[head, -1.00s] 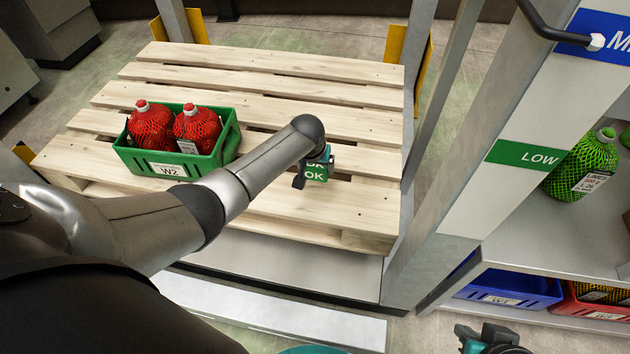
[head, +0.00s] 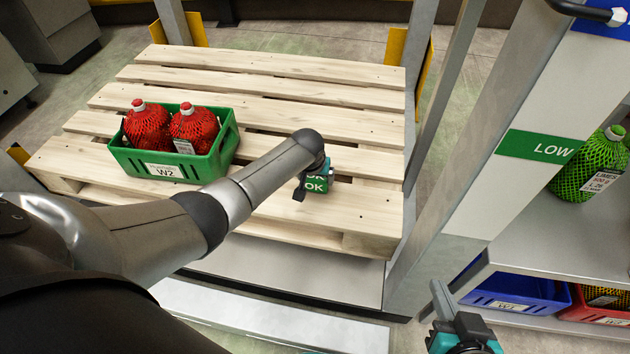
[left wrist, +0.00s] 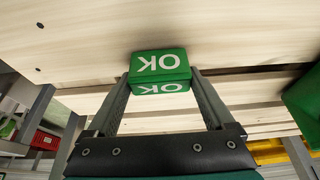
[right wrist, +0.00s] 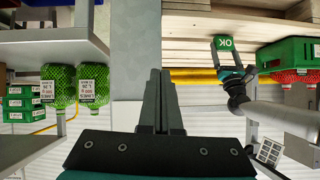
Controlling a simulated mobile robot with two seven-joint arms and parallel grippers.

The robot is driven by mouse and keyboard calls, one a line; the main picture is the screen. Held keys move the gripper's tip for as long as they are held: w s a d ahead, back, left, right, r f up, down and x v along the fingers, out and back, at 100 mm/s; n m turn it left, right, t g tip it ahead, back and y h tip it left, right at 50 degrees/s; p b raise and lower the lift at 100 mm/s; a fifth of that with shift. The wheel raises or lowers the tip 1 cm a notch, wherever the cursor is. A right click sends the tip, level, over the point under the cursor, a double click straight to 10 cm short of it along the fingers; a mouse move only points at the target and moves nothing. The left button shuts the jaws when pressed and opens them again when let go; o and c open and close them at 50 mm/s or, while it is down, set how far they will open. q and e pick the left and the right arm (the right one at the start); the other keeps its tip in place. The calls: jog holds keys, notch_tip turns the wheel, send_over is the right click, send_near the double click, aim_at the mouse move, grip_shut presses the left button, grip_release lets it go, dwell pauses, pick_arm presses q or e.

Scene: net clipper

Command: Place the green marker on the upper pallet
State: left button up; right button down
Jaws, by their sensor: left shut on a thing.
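The green marker (head: 317,184), a small block with white OK lettering, is at the front right part of the wooden upper pallet (head: 270,88). My left gripper (head: 314,187) is shut on it; the left wrist view shows the marker (left wrist: 158,68) between both fingertips, close to the boards. I cannot tell whether it touches them. The right wrist view also shows the held marker (right wrist: 224,43). My right gripper (head: 440,292) is low at the front right, apart from the pallet. Its fingers (right wrist: 160,75) are together and empty in the right wrist view.
A green crate (head: 222,160) with red netted bottles stands on the pallet left of the marker. A grey post (head: 470,150) and a shelf with a green netted bag (head: 590,165), a blue bin (head: 510,292) and a red bin (head: 598,308) are at right. The pallet's rear boards are clear.

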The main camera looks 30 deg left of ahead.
pick_arm(q)
jog(key=shift+f, duration=0.3)
pick_arm(e)
jog(key=shift+w+a+r+t, duration=0.2)
jog(key=shift+a+t, duration=0.1)
jog(key=shift+a, duration=0.1)
pick_arm(q)
jog(key=shift+f, duration=0.2)
jog(key=o, duration=1.1)
pick_arm(e)
jog(key=shift+a, duration=0.1)
pick_arm(q)
jog(key=shift+r, duration=0.15)
